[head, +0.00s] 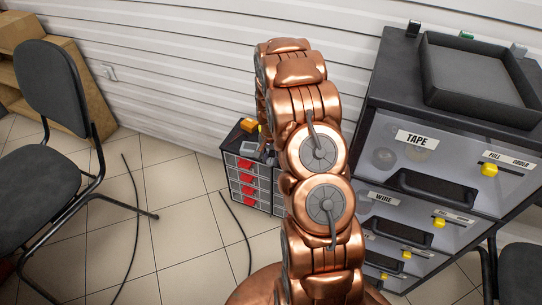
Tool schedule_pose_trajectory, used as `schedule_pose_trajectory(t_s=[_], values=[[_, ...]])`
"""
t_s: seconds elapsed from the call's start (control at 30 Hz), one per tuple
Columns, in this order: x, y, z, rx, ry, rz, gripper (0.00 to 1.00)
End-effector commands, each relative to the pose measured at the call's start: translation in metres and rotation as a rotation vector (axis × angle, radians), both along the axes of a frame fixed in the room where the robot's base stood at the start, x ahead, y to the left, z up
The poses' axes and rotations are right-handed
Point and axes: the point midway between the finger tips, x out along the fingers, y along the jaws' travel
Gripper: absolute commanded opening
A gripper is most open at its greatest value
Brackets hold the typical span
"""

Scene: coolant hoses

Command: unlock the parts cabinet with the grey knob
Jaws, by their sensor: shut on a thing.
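A small dark cabinet (231,141) with several clear-fronted drawers and red pieces on the left column stands on the floor against the wall. It may be the parts cabinet; my copper arm covers its right side. I cannot make out a grey knob on it. A larger dark cabinet (365,88) stands at the right, with drawers labelled TAPE and WIRE and yellow knobs (489,170). My arm rises through the middle of the head view and bends over at the top. My gripper is not seen; the arm hides whatever lies behind it.
An orange item (248,125) and a grey item (249,148) lie on the small cabinet. A black tray (470,75) sits on the larger cabinet, with small grey and green pieces behind it. A dark chair (52,80) stands left. Dark hoses (135,215) lie on the otherwise open tiles.

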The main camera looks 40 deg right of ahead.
Motion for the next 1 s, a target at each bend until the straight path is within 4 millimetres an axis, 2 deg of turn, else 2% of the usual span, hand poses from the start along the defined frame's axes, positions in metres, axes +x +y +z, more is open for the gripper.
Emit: schedule_pose_trajectory(t_s=[0.23, 0.7, 0.73, 0.93, 1.0], values=[[0.0010, 0.0002, 0.0007, 0.000, -0.002, -0.060, 0.01], [0.0012, 0.0002, 0.0004, -0.001, -0.003, -0.069, 0.01], [0.0012, 0.0002, 0.0004, -0.001, -0.003, -0.069, 0.38], [0.0006, -0.0001, 0.0002, 0.000, -0.001, -0.069, 0.59], [0.0005, -0.0002, 0.0002, 0.000, -0.001, -0.069, 0.61]])
